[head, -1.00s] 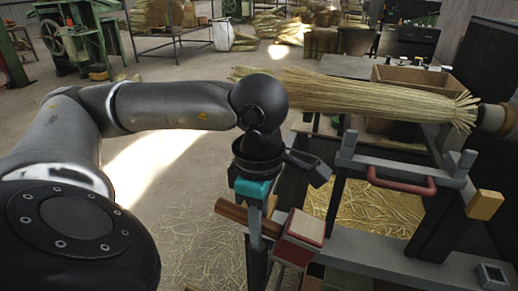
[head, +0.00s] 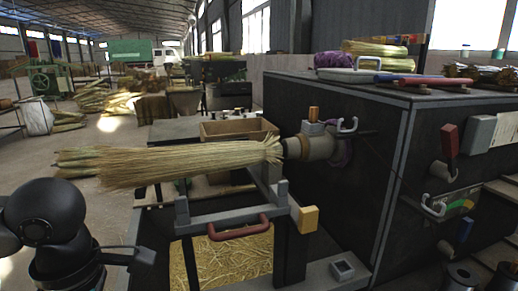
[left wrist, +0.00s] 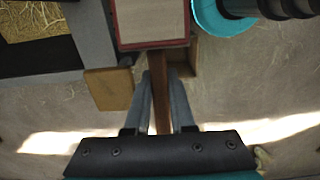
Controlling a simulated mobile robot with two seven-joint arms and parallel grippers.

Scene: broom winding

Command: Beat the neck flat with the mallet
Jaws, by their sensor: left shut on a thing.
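The straw broom (head: 170,165) lies level in the head view, its bristles toward the left. Its neck (head: 270,150) flares in cut ends against the round chuck (head: 318,147) of the winding machine. My left gripper (left wrist: 159,78) is shut around a brown wooden handle (left wrist: 158,95) in the left wrist view. A block with a grey face and red rim (left wrist: 152,22) sits at the handle's far end and looks like the mallet's head. In the head view only my left arm shows, at the lower left, short of the broom; the fingers are out of frame. My right gripper is not in view.
A grey frame with a red handle (head: 238,230) stands below the broom, over a bin of loose straw (head: 230,262). A yellow block (head: 308,219) is on the frame's right. The dark machine cabinet (head: 340,110) fills the right. Open floor lies at the left.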

